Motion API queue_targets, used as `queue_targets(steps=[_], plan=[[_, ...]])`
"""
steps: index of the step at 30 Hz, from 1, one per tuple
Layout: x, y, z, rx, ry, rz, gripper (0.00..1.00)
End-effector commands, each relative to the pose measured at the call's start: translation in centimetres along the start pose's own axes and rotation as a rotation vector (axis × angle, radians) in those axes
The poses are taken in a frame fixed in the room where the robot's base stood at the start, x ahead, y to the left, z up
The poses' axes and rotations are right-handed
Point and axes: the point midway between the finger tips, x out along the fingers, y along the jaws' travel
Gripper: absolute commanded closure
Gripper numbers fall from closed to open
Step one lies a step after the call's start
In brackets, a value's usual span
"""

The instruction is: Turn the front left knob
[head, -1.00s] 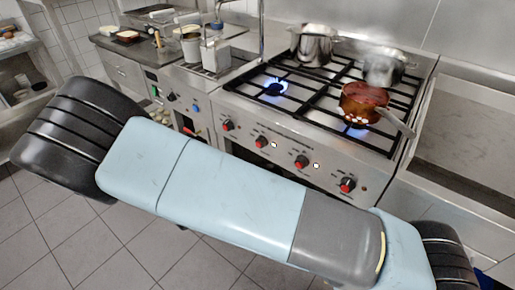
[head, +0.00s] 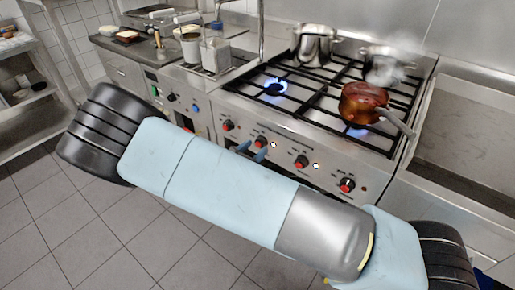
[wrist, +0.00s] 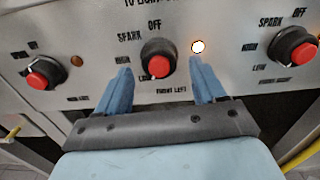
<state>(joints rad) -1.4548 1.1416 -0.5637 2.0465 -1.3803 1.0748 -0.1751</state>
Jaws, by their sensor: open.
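The front left knob (wrist: 158,62) is black with a red face, and "FRONT LEFT" is printed below it in the wrist view. A small pale mark shows at the bottom of its face. My gripper (wrist: 160,72) is open, with one blue finger on each side of this knob; I cannot tell whether they touch it. In the head view, my gripper (head: 252,149) is at the stove's front panel, by the second knob from the left (head: 261,141). A lit lamp (wrist: 199,46) is right of the knob.
Neighbouring knobs stand left (wrist: 42,73) and right (wrist: 294,49). The stove carries a copper-red pan (head: 363,103) and steel pots (head: 314,45) at the back. Blue flames burn at the left rear burner (head: 275,87) and under the red pan. The tiled floor in front is open.

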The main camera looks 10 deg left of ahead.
Motion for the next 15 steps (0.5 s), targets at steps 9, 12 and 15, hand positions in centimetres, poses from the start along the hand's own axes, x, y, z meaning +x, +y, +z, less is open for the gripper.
queue_targets(steps=[9,12,15], plan=[[1.31,-0.04,-0.02,0.0,0.001,-0.001,0.31],[1.3,-0.03,-0.02,0.0,0.001,-0.001,0.31],[1.29,-0.03,-0.02,0.0,0.001,-0.001,0.33]])
